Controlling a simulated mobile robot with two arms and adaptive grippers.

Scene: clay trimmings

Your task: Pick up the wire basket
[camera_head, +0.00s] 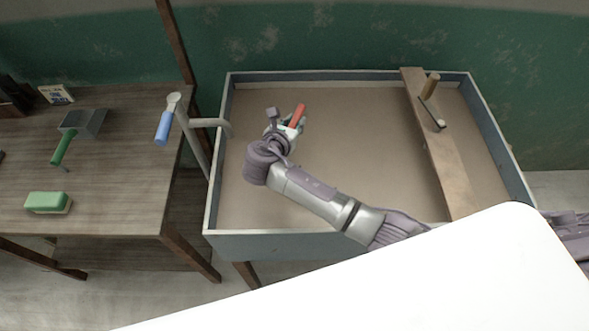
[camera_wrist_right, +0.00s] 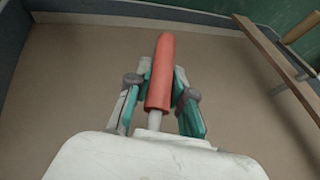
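I cannot make out a wire basket in either view. My right gripper (camera_head: 284,128) is over the left part of a large blue-grey trough. It is shut on a red-handled tool (camera_head: 298,115). In the right wrist view the red handle (camera_wrist_right: 162,75) lies between the two fingers of the right gripper (camera_wrist_right: 158,95) and points away from the palm. A short pale shaft shows at its near end. My left gripper is not in view.
A plank (camera_head: 440,150) crosses the trough (camera_head: 215,185) with a wooden-handled tool (camera_head: 431,86) on it. The wooden table (camera_head: 115,185) at left bears a green brush (camera_head: 48,202) and a green-handled grey scoop (camera_head: 88,122). A blue handle (camera_head: 163,128) is near its right edge.

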